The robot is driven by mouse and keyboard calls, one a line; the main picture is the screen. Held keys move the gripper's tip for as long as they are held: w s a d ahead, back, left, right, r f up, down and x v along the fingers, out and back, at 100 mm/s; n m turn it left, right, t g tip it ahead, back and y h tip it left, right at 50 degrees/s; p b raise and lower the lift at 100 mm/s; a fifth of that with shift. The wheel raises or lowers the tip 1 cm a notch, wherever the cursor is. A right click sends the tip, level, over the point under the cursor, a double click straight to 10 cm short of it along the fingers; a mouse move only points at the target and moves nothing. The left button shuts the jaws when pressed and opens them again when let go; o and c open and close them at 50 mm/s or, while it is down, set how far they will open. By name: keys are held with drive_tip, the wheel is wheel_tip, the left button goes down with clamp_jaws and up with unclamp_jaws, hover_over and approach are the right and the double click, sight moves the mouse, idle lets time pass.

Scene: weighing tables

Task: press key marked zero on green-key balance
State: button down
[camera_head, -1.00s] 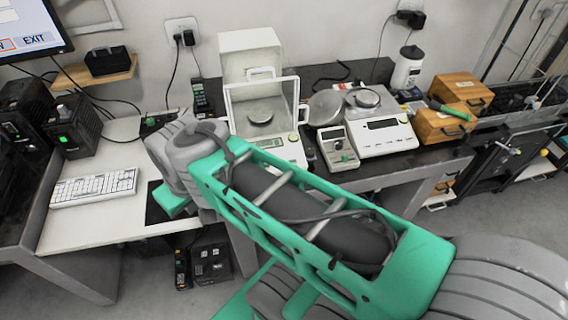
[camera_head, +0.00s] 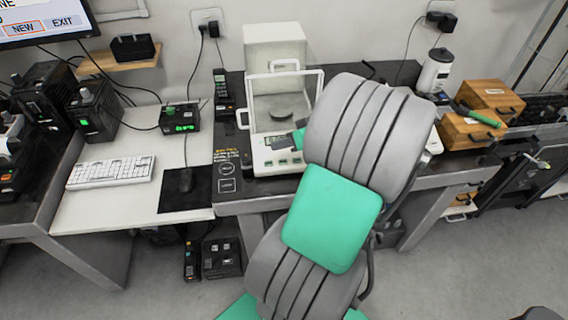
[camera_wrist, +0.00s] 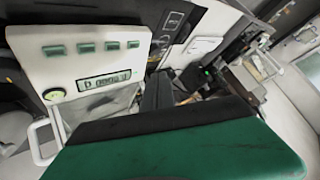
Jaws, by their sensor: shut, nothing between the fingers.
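The green-key balance (camera_head: 277,157) stands on the dark weighing table, with a glass draft shield and a round metal pan. In the wrist view, its pale front panel (camera_wrist: 93,62) carries several green keys (camera_wrist: 86,48), a lit display (camera_wrist: 104,82) and a round bubble level (camera_wrist: 54,94). The key markings are too small to read. My gripper (camera_wrist: 158,88) is shut and empty. In the wrist view its dark fingers are beside the panel, to the right of the display, apart from the keys. In the head view my arm hides most of the gripper.
My arm covers the other balances to the right. Wooden boxes (camera_head: 470,130) and a white jar (camera_head: 435,72) stand further right. To the left are a keyboard (camera_head: 111,172), a mouse (camera_head: 185,180) and a small black device with a green display (camera_head: 180,117).

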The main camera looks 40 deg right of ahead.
drive_tip(key=shift+s+d+r+t, duration=0.15)
drive_tip(key=shift+s+d+t, duration=0.4)
drive_tip(key=shift+d, duration=0.35)
drive_tip(key=b, duration=0.6)
hover_over(283, 162)
drive_tip(key=s, duration=0.2)
wheel_tip(283, 162, down, 8)
drive_tip(key=shift+w+f, duration=0.1)
drive_tip(key=shift+f, duration=0.15)
drive_tip(key=shift+f+b, duration=0.1)
drive_tip(key=shift+b, duration=0.2)
idle(0.4)
drive_tip(key=shift+w+f, duration=0.15)
drive_tip(key=shift+f, duration=0.15)
